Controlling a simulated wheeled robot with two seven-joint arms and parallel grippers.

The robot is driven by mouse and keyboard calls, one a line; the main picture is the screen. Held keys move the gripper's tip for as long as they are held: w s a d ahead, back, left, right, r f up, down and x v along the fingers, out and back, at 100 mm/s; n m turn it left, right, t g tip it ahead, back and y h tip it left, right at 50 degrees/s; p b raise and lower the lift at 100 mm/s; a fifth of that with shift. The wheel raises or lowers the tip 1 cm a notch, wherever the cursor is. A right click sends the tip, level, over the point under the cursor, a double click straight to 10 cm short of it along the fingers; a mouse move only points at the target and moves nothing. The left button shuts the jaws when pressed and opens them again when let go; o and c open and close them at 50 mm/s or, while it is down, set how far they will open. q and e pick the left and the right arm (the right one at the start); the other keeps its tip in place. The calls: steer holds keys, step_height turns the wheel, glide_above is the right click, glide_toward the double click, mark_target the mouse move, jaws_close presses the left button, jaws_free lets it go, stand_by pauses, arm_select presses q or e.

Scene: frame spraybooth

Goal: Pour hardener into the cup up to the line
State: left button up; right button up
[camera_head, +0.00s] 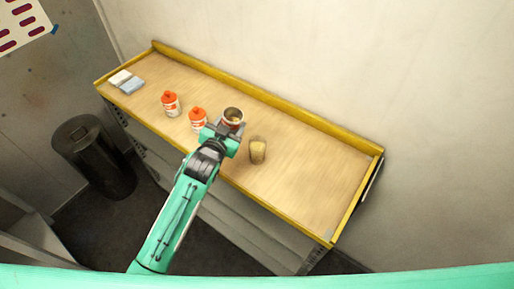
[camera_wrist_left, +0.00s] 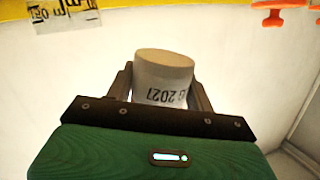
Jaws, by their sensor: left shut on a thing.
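My left gripper (camera_head: 227,128) reaches over the bench from its front edge and is shut on an open round can (camera_head: 232,115) with a dark inside and a pale label. In the left wrist view, the left gripper (camera_wrist_left: 163,88) has a finger on each side of a pale cylinder (camera_wrist_left: 163,75) with upside-down printed digits and a flat tan end. A small tan cup (camera_head: 257,151) stands on the bench just right of the gripper, apart from it. Its line and fill level are too small to make out. My right gripper is out of view.
Two white bottles with orange caps stand left of the gripper, one close by (camera_head: 198,117) and one farther left (camera_head: 170,103). White and blue blocks (camera_head: 126,82) lie at the far left. The yellow-rimmed bench (camera_head: 310,185) is clear at right. A dark bin (camera_head: 95,160) stands on the floor.

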mark_target(226, 120)
arm_select(q)
steer(key=shift+r, duration=0.15)
step_height(226, 120, up, 2)
steer(key=shift+r+p, duration=0.1)
steer(key=shift+p, duration=0.95)
steer(key=shift+r, duration=0.85)
